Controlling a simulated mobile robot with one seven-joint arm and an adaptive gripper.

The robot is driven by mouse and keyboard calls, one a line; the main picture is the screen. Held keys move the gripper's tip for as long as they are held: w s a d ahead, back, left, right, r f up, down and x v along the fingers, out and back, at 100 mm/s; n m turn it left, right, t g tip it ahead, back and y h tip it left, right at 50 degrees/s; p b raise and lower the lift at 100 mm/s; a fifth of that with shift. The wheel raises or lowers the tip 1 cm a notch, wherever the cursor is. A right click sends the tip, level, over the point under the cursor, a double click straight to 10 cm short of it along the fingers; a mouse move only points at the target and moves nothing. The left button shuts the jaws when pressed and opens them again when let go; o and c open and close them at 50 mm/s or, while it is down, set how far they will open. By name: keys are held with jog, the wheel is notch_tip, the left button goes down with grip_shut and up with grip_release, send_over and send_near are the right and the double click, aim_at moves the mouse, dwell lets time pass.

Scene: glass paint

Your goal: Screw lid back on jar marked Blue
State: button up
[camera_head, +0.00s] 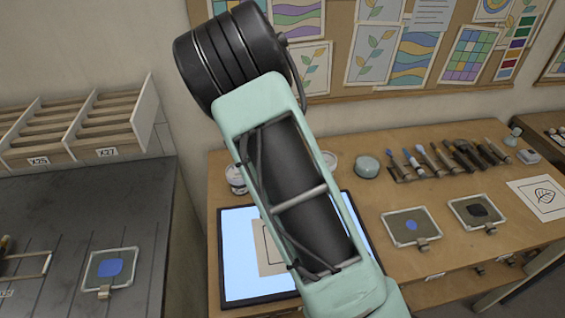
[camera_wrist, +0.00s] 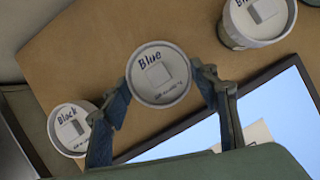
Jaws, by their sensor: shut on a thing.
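In the wrist view, my gripper (camera_wrist: 163,82) has its two blue-padded fingers on either side of a round white lid marked Blue (camera_wrist: 160,62) and is shut on it. The lid faces the camera, with a pale square at its middle. Whether a jar body is beneath it, I cannot tell. A second round container (camera_wrist: 258,38) at the upper right, partly cut off, also appears to be marked Blue. In the head view my arm hides the gripper and the held lid.
A white-topped jar marked Black (camera_wrist: 62,118) stands close to the left finger. A lit panel (camera_head: 236,275) lies on the wooden table (camera_head: 395,265). A round teal tin (camera_head: 367,167), several brushes and tools (camera_head: 455,158), and framed glass pieces (camera_head: 411,227) lie to the right.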

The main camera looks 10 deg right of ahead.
jog(key=shift+s+a+m, duration=0.1)
jog(key=shift+a+m, duration=0.1)
jog(key=shift+m, duration=0.1)
jog(key=shift+s+d+f, duration=0.1)
jog(key=shift+d+f, duration=0.05)
jog(key=shift+f, duration=0.15)
jog(key=shift+m+h, duration=0.3)
jog(key=shift+m, duration=0.1)
jog(key=shift+r+g, duration=0.15)
jog(key=shift+g, duration=0.15)
jog(key=o, duration=1)
jog(key=shift+w+r, duration=0.15)
jog(key=shift+w, duration=0.05)
jog(key=shift+o, duration=0.4)
